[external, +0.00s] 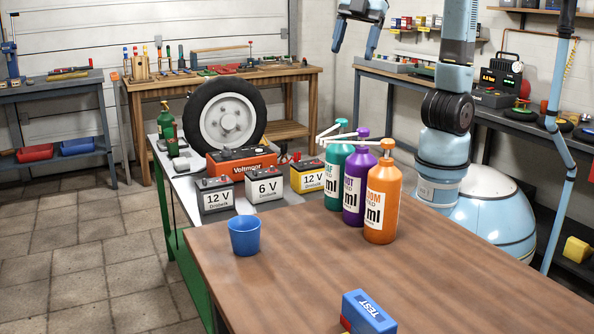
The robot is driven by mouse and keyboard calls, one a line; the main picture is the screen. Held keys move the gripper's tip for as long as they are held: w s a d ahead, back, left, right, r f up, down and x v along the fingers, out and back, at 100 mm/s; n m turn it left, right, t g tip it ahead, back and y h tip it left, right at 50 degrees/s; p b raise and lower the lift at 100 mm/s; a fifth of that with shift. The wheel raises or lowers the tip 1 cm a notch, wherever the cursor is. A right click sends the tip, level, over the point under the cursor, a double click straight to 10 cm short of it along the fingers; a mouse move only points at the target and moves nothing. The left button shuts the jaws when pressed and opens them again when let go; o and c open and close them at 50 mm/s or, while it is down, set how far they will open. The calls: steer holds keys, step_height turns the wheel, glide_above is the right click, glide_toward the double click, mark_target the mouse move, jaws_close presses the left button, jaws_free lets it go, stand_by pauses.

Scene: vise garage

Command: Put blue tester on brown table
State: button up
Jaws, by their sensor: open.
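The blue tester (369,311), a blue block with a white TEST label on its top, is at the near edge of the picture. It appears to rest on the brown table (450,270). Small red and yellow parts show at its lower left, cut off by the picture's edge. My gripper (354,48) is at the top of the external view, partly cut off. Its two light blue fingers are apart and hold nothing. It is high above and well away from the tester.
A blue cup (244,236) stands at the brown table's left edge. Green, purple (355,188) and orange (383,205) pump bottles stand near its far side. Behind are labelled batteries (265,185), a red Voltmaster box (240,160) and a wheel (226,118). The brown table's middle is clear.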

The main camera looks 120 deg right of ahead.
steer(key=s+d+f+m, duration=0.1)
steer(key=s+d+m, duration=0.1)
steer(key=s+d, duration=0.2)
steer(key=s+d+f+m+t, duration=0.1)
steer(key=s+d+f+m, duration=0.1)
steer(key=s, duration=0.9)
steer(key=s+d+f+m+t, duration=0.1)
steer(key=s+d+f+m, duration=0.1)
steer(key=s+d, duration=0.4)
steer(key=shift+s+d+m, duration=0.3)
steer(key=shift+s+m, duration=0.4)
steer(key=shift+s, duration=0.35)
